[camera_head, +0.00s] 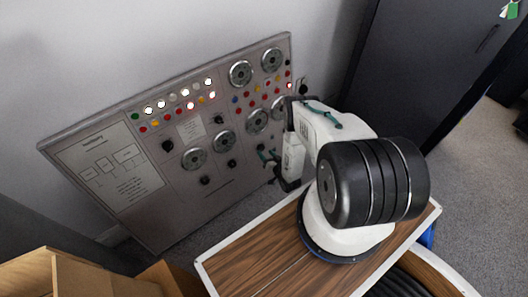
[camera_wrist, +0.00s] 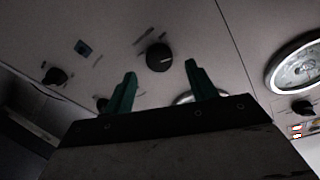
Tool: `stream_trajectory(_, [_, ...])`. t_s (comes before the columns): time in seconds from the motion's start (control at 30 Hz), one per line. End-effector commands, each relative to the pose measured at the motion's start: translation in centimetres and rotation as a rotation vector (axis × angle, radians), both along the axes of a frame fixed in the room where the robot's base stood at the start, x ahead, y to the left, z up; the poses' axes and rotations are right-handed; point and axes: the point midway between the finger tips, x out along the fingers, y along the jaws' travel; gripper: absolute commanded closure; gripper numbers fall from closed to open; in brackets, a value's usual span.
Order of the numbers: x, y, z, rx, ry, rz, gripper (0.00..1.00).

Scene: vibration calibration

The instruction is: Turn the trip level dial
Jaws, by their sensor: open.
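A round black knob (camera_wrist: 159,57) on the grey panel shows in the wrist view, just ahead of the gap between my fingertips. Its label is too small to read, so I cannot tell whether it is the trip level dial. My gripper (camera_wrist: 160,70) is open, with one green finger on each side of the gap and nothing between them. In the head view my gripper (camera_head: 267,156) is close to the lower right of the control panel (camera_head: 160,215). My arm hides that part of the panel and the knob there.
The panel carries several round gauges (camera_head: 240,73), coloured lamps and other black knobs (camera_head: 168,145). In the wrist view another knob (camera_wrist: 55,76) is at left and a gauge (camera_wrist: 298,68) at right. A dark cabinet (camera_head: 415,60) stands at right; cardboard boxes (camera_head: 85,278) are at lower left.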

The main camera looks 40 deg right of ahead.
Motion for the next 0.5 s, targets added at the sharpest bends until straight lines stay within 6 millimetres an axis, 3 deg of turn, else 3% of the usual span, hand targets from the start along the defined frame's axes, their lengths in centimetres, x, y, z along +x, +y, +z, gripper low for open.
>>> stream_trajectory(0.2, [-3.4, 0.2, 0.5, 0.001, 0.001, -0.002, 0.43])
stream_trajectory(0.5, [-4.4, 0.3, 0.7, 0.000, -0.001, 0.000, 0.43])
